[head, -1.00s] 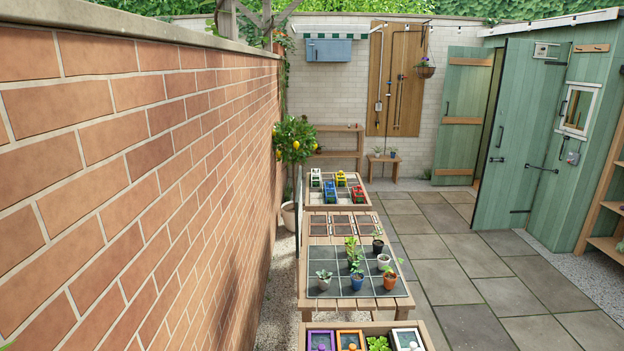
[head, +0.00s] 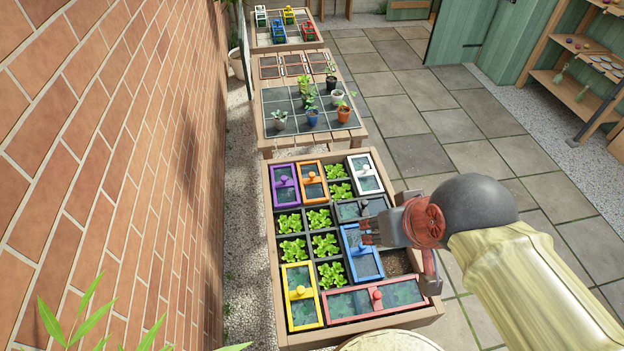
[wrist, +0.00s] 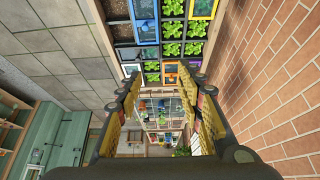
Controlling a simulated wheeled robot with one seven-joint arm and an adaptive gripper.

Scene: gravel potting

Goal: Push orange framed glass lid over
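The orange framed glass lid (head: 323,182) lies flat in the far row of the wooden planter bed, between the purple lid (head: 275,187) and a lettuce cell. It has an orange knob and also shows in the wrist view (wrist: 169,80), beyond my fingertips. My gripper (head: 368,231) is above the bed's right side, over the blue lid (head: 369,265) and close to the grey lid, nearer to me than the orange lid. In the wrist view my gripper (wrist: 162,88) has its fingers spread, with nothing between them.
The white lid (head: 375,182) fills the far right corner. A yellow lid (head: 307,315) and a red lid (head: 345,306) lie along the near edge. Several lettuces fill open cells; one cell holds bare gravel or soil (head: 396,263). Potted plants stand on a table beyond. A brick wall is at left.

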